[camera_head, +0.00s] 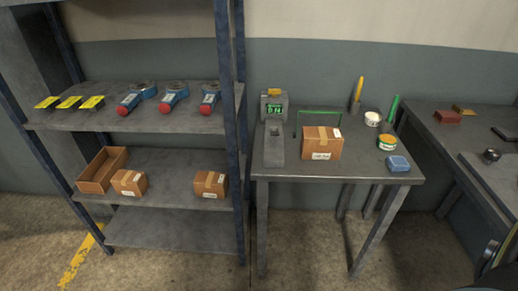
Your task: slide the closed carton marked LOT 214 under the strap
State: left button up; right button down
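A closed brown carton (322,142) with a tape strip and a white label stands on the grey table. Two more closed cartons, a left one (129,183) and a right one (210,185), sit on the middle shelf, each with a white label. The labels are too small to read, so I cannot tell which is LOT 214. A thin green-edged frame or band (318,112) stands just behind the table carton, partly hidden by it; I cannot tell whether it is the strap. Neither of my grippers is in view.
Blue-and-red tools (173,100) and yellow-topped items (68,103) lie on the shelf above. A grey device with a green display (274,108), tubs (387,142) and a blue box (398,164) share the table.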

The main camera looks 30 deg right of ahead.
aim_at(316, 144)
jog(key=u, duration=0.65)
jog(key=i, duration=1.45)
jog(key=z, duration=2.45)
